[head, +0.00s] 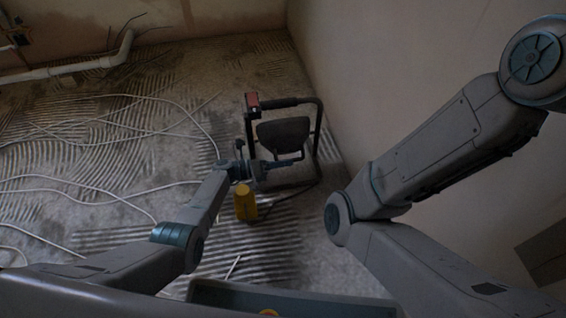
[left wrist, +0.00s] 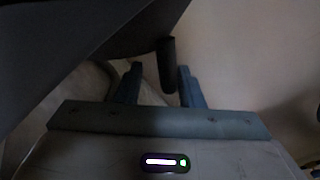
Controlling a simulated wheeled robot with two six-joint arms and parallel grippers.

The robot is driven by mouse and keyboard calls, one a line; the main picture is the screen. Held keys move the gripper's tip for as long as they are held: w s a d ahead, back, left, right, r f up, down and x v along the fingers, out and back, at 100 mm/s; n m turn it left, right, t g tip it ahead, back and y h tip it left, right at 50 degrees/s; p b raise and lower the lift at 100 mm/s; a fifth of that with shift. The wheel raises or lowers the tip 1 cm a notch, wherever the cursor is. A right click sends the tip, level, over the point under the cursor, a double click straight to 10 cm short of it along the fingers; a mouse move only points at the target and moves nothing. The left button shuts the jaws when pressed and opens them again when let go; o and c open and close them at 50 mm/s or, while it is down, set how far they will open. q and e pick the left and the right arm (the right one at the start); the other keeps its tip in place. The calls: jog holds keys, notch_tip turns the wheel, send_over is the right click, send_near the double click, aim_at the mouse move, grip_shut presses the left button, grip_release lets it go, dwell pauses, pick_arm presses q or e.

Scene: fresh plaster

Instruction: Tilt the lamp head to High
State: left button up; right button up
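The work lamp (head: 284,134) stands on the floor near the wall, with a dark head inside a black tubular frame. My left gripper (head: 284,163) is at the lower front of the lamp head, its fingers pointing right. In the left wrist view the gripper (left wrist: 160,86) is open, its two blue-grey fingers apart. A dark rounded bar (left wrist: 167,66) lies between the fingers or just beyond them; I cannot tell if they touch it. The dark lamp head (left wrist: 105,30) fills the upper left there. I cannot read any High mark. My right gripper is out of view.
A yellow object (head: 245,204) stands on the floor just in front of the lamp. Pale cables (head: 110,188) trail over the ridged floor at left. The wall (head: 390,80) is close on the right.

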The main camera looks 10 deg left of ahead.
pick_arm(q)
jog(key=p+v, duration=0.2)
jog(key=v, duration=0.8)
jog(key=shift+a+p, duration=0.35)
jog(key=shift+p, duration=0.05)
jog(key=shift+s, duration=0.1)
jog(key=shift+c, duration=0.4)
